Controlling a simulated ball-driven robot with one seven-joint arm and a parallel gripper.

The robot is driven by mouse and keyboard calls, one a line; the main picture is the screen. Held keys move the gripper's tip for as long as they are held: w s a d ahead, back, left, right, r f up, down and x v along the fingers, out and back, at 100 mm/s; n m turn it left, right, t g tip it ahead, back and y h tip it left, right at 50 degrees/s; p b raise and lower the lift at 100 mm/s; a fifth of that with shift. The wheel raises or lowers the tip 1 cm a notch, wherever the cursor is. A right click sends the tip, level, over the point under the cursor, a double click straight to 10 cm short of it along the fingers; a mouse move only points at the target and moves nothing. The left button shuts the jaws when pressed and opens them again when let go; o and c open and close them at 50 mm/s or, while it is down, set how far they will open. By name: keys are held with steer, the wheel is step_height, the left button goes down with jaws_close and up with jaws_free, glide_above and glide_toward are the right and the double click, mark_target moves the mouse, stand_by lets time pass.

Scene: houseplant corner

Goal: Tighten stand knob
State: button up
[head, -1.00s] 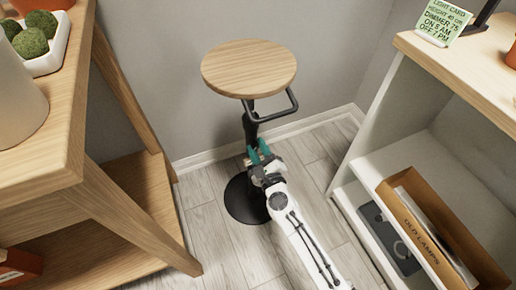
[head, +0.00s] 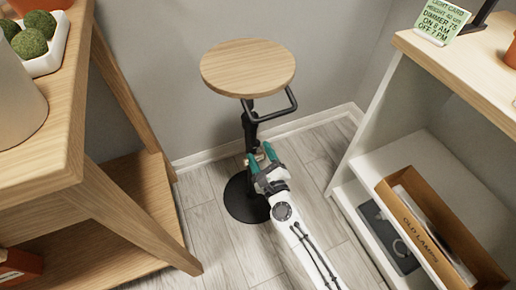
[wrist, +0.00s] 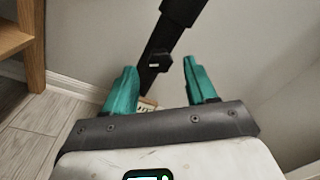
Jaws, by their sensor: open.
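The stand has a round wooden top (head: 248,68), a black post (head: 250,132), a side handle loop (head: 283,108) and a round black base (head: 240,204). My gripper (head: 260,154) is open at the post's lower half, below the top. In the wrist view, its teal fingers (wrist: 160,72) are spread, with the black post (wrist: 168,38) crossing between and beyond them. A small tan ribbed piece (wrist: 147,104) shows low between the fingers; it seems to be the knob. It is partly hidden by my gripper, and I cannot tell whether a finger touches it.
A wooden shelf unit (head: 130,215) stands at left. A white shelf (head: 395,95) at right holds a cardboard box (head: 425,235) marked OLD LAMPS and a green card (head: 441,22). Walls close in behind the stand. Plank floor (head: 215,245) is clear around the base.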

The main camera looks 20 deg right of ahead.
steer(key=s, duration=0.8)
steer(key=shift+a, duration=0.2)
steer(key=shift+f, duration=0.15)
